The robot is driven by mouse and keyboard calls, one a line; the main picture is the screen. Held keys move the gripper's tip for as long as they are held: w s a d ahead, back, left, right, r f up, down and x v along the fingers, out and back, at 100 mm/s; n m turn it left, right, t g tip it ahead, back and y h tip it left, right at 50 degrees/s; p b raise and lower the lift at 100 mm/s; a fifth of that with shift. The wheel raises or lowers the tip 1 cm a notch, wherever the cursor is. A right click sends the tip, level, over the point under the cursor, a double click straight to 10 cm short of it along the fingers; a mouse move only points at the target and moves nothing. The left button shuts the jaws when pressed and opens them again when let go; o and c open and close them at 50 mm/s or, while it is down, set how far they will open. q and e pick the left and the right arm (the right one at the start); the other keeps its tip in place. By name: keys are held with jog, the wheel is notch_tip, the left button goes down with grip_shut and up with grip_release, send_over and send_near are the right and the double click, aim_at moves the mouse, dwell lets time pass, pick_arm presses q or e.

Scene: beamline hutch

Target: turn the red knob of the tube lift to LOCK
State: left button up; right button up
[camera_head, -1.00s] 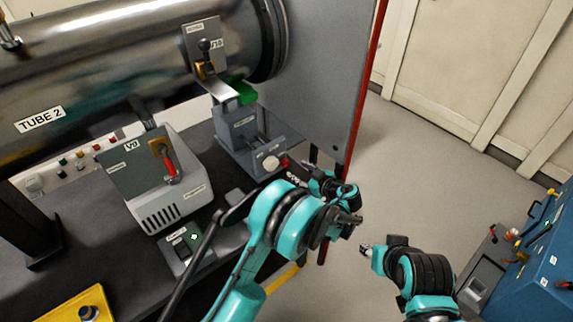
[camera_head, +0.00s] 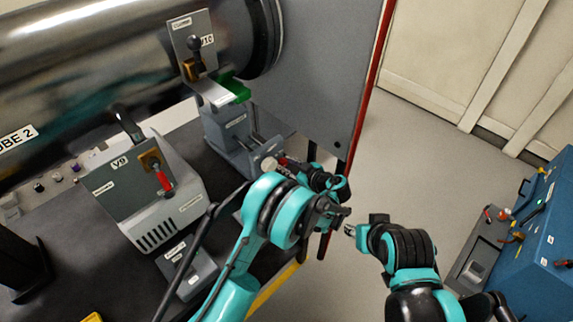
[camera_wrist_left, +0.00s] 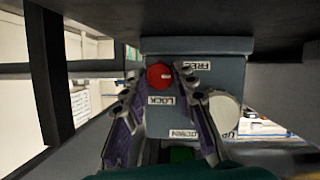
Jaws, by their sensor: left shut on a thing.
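The tube lift (camera_head: 238,128) is a grey unit below the tube's end in the head view. Its red knob (camera_wrist_left: 160,76) shows in the left wrist view, with a small pale mark pointing right. The LOCK label (camera_wrist_left: 161,100) is just below the knob; the FREE label (camera_wrist_left: 203,66) is up to its right. My left gripper (camera_wrist_left: 168,74) is shut on the red knob, one finger on each side. In the head view my left gripper (camera_head: 289,164) is small and partly hidden at the lift's front. My right gripper (camera_head: 350,230) hangs clear over the floor; its jaws are too small to judge.
A pale round handwheel (camera_wrist_left: 225,113) sits right of the knob, close to a finger; DOWN (camera_wrist_left: 183,133) is lettered nearby. A grey V9 box (camera_head: 150,190) with a red-handled valve stands left on the bench. A blue cabinet (camera_head: 540,225) stands right. Floor between is clear.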

pick_arm(q)
grip_shut()
jog(key=m, duration=0.1)
jog(key=m+g+y, duration=0.1)
jog(key=shift+w+d+m, duration=0.1)
jog(key=shift+w+m, duration=0.05)
jog(key=shift+m, duration=0.15)
jog(key=m+g+y, duration=0.1)
jog(key=m+y, duration=0.1)
jog(key=m, duration=0.1)
jog(key=shift+w+d+m+g, duration=0.1)
jog(key=shift+w+m+g, duration=0.05)
jog(key=shift+m+g, duration=0.2)
jog(key=m+g+y, duration=0.1)
jog(key=m+y, duration=0.1)
jog(key=m, duration=0.1)
jog(key=shift+d+f, duration=0.1)
jog(key=shift+f, duration=0.05)
jog(key=shift+w+f+m+y, duration=0.1)
jog(key=shift+m+y, duration=0.9)
jog(key=shift+m, duration=0.85)
